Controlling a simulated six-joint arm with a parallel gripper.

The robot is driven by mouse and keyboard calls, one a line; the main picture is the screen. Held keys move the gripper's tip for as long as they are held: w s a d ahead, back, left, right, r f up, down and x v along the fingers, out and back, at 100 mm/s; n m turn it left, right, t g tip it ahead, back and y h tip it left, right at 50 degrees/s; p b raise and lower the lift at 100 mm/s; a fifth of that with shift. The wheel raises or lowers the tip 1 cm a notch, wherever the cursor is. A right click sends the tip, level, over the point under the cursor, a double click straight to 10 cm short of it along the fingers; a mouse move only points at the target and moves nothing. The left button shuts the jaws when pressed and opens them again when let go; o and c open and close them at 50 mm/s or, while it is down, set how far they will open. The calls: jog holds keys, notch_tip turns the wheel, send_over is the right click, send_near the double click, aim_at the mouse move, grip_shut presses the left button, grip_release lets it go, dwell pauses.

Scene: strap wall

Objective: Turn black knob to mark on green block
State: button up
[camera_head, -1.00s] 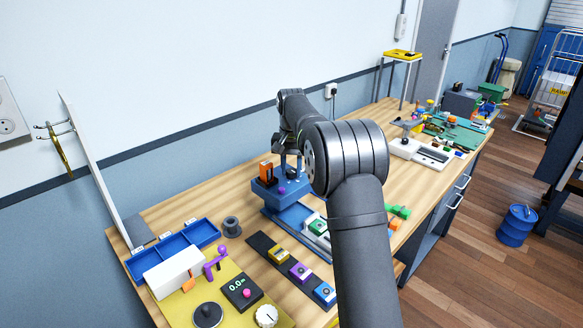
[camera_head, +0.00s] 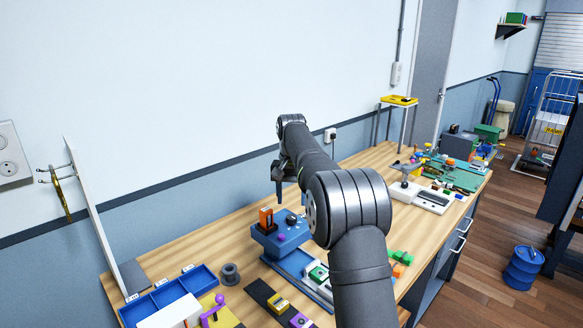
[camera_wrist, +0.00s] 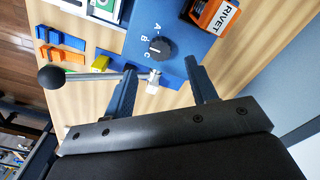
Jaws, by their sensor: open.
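The black knob (camera_wrist: 160,49) sits on a blue panel (camera_wrist: 183,22) with white letters A, B and C around it. Its white pointer line faces left in the wrist view, seemingly between B and C. My gripper (camera_wrist: 160,66) is open, with its two blue-grey fingers apart and nothing between them gripped. The fingertips are near the knob, without clear contact. In the head view my gripper (camera_head: 279,186) is above the blue box (camera_head: 277,243), which carries the black knob (camera_head: 291,218). A green block (camera_head: 318,273) lies in a tray in front of the box; any mark on it is too small to read.
An orange block labelled RIVET (camera_wrist: 213,12) stands beside the knob. A blue compartment tray (camera_head: 170,296) and a grey spool (camera_head: 230,274) lie to the left.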

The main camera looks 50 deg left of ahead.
aim_at(292, 217)
notch_tip(292, 217, up, 11)
jog(key=shift+r, duration=0.2)
jog(key=shift+f, duration=0.15)
dwell(0.7)
notch_tip(292, 217, down, 17)
jog(key=shift+f, duration=0.1)
dwell(0.5)
notch_tip(292, 217, up, 18)
notch_tip(292, 217, down, 18)
jog(key=shift+f, duration=0.15)
jog(key=shift+r+n, duration=0.2)
jog(key=shift+n, duration=0.7)
jog(key=n, duration=1)
dwell(0.4)
